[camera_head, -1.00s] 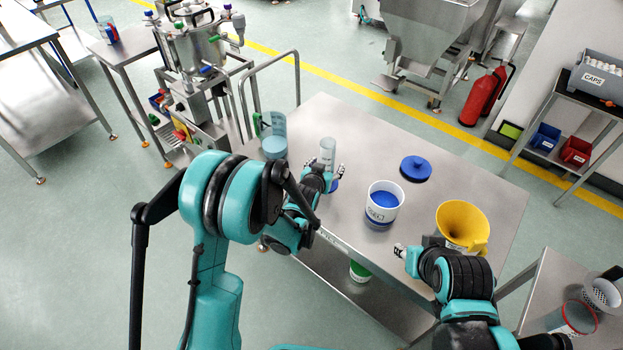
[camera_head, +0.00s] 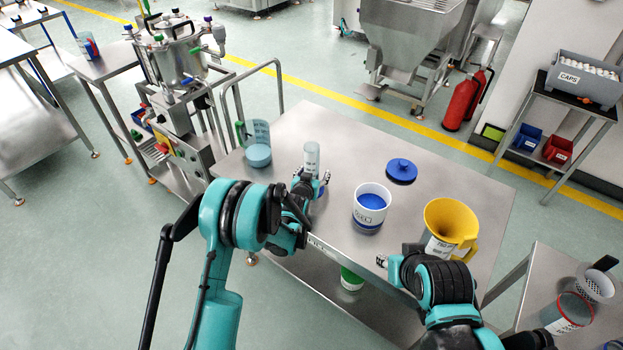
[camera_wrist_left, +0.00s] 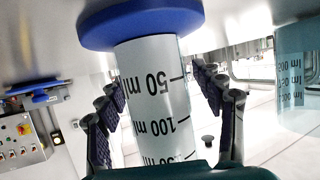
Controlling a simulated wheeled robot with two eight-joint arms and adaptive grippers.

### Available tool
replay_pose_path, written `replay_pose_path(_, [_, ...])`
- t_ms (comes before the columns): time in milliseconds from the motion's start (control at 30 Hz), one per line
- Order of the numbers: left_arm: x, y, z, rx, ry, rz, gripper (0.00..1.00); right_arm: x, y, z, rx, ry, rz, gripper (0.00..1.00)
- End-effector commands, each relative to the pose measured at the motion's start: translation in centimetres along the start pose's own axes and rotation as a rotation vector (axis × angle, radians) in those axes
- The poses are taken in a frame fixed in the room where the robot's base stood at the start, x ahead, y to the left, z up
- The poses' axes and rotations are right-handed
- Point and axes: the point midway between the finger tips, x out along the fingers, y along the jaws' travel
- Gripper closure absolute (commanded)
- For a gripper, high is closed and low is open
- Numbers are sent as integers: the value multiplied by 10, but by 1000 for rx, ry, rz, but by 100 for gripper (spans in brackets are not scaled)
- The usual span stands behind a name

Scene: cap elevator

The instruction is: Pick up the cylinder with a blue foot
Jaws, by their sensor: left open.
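The cylinder with a blue foot (camera_head: 311,158) is a clear graduated cylinder standing near the middle of the steel table's near-left part. In the left wrist view its scaled tube (camera_wrist_left: 155,95) and wide blue foot (camera_wrist_left: 140,22) show large and upside down. My left gripper (camera_head: 323,180) is at the lower part of the tube, just above the foot. In the left wrist view its open fingers (camera_wrist_left: 165,88) are on either side of the tube, with a visible gap at the right finger. My right gripper (camera_head: 382,261) is low by the table's front edge, away from the cylinder; its jaws are too small to judge.
On the table (camera_head: 300,120) stand a green-handled beaker (camera_head: 257,145) left of the cylinder, a white tub with blue contents (camera_head: 370,207), a blue lid (camera_head: 401,171) and a yellow funnel jug (camera_head: 450,222). The table behind the cylinder is clear.

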Motion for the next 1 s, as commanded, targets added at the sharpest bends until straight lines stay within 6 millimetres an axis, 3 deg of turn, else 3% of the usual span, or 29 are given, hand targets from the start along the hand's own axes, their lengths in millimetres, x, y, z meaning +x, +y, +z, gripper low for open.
replay_pose_path(200, [1, 0, -1, 0, 0, 0, 33, 0, 0, 0, 0, 0, 0, 66])
replay_pose_path(267, [1, 0, -1, 0, 0, 0, 46, 0, 0, 0, 0, 0, 0, 66])
replay_pose_path(467, [1, 0, -1, 0, 0, 0, 99, 0, 0, 0, 0, 0, 0, 66])
replay_pose_path(1000, [0, 0, -2, 0, 0, 0, 100, -1, 0, -1, 0, 0, 0, 66])
